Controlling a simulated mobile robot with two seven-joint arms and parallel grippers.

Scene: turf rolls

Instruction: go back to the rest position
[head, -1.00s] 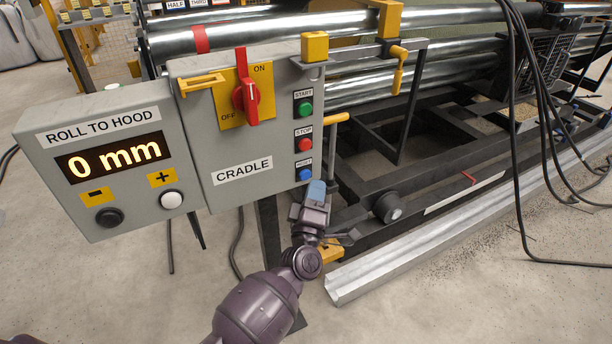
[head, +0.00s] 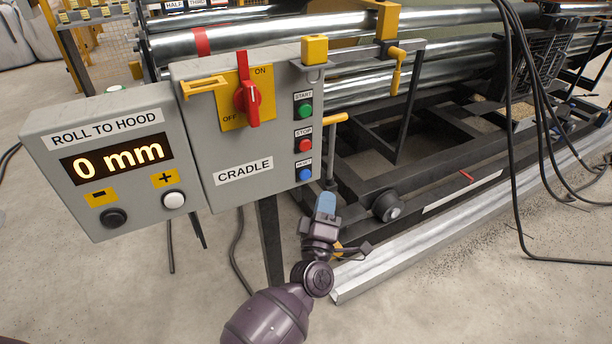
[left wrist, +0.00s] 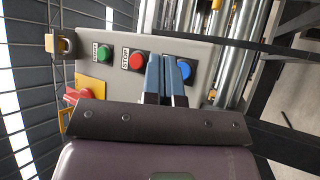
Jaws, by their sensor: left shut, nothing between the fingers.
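My left gripper (head: 326,204) is shut and empty in the head view, low and just right of the cradle control box (head: 205,140). A small gap lies between its blue fingertips and the blue reset button (head: 305,174). In the left wrist view the shut fingers (left wrist: 167,75) point at the box face, between the red stop button (left wrist: 138,61) and the blue button (left wrist: 184,69) in the picture. The green start button (head: 305,109) and red stop button (head: 304,145) are uncovered in the head view. My right gripper is not in view.
The roll-to-hood display (head: 120,160) reads 0 mm. The red rotary switch (head: 247,98) points up towards ON. Steel rollers (head: 440,65) and a dark frame stand behind the box. Black cables (head: 515,170) hang at the right. A metal rail (head: 420,230) lies along the floor.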

